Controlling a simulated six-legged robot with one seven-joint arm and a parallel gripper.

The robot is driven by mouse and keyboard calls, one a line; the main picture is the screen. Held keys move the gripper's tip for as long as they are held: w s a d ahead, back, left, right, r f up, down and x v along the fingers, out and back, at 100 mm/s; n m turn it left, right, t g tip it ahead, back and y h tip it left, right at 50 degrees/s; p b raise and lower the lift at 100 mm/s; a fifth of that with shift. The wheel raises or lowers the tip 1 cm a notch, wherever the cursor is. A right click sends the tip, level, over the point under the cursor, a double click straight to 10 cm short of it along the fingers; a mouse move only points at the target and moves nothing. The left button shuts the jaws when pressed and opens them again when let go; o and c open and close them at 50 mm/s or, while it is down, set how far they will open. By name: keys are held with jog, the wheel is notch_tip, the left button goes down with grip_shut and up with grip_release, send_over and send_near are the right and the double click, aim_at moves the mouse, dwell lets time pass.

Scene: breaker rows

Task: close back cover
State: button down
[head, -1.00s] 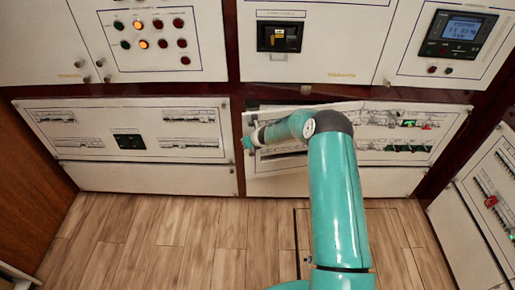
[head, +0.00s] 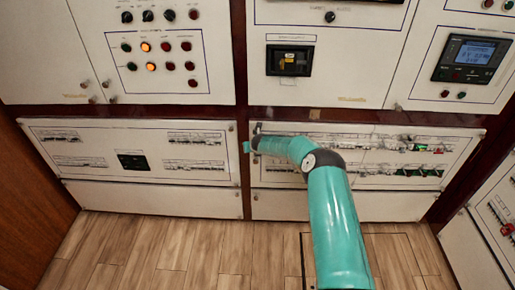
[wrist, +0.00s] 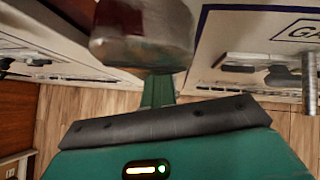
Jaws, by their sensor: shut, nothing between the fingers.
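The back cover (head: 345,150) appears to be the long white panel with rows of breakers at the lower right in the head view. It looks nearly flush with the cabinet front; a small dark gap shows at its upper left corner. My gripper (head: 248,146) is shut and empty at this panel's left edge, partly hidden by my arm. I cannot tell whether it touches the panel. In the wrist view, a grey metallic part blurs across the top, and white panel faces stand on both sides.
A similar breaker panel (head: 130,150) is at the left. Control panels with lamps (head: 160,50) and a display (head: 473,55) are above. Another breaker panel (head: 500,215) stands at the far right. The wooden floor (head: 170,255) in front is clear.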

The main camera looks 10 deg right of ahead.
jog(key=shift+w+r, duration=0.35)
jog(key=shift+w, duration=0.05)
jog(key=shift+a, duration=0.1)
jog(key=shift+s+f, duration=0.2)
jog(key=shift+f, duration=0.15)
